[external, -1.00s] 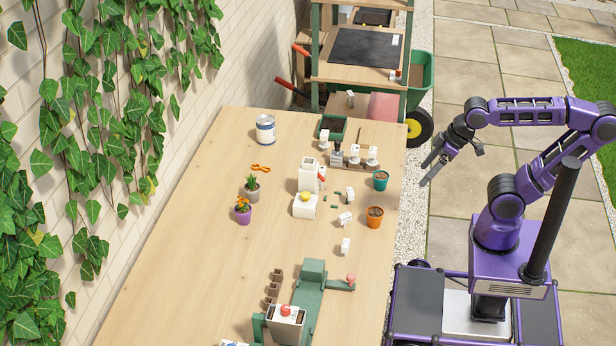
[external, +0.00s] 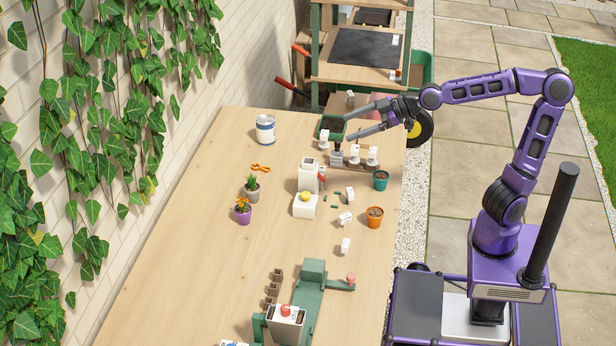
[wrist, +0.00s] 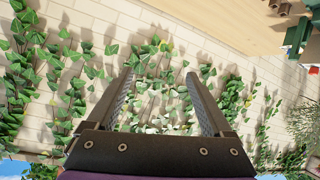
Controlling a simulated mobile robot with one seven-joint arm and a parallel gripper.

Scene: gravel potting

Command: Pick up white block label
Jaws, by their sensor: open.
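Several small white blocks are in the external view. One white block (external: 345,219) and another white block (external: 346,245) lie on the right part of the table, near the orange pot. More white blocks stand around a dark rack: one at its left (external: 323,138), one in the middle (external: 356,153) and one at its right (external: 372,154). Which one is the label is too small to tell. My gripper (external: 348,128) is open and empty, above the table's far right, over the rack area. It also shows open in the wrist view (wrist: 158,72), facing the ivy wall, with no block between its fingers.
A green tray (external: 331,121) is beside my gripper. A teal pot (external: 380,180) and an orange pot (external: 374,217) stand near the right edge. A white dispenser (external: 308,177) and a tin (external: 265,130) stand further left. The table's left front is clear.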

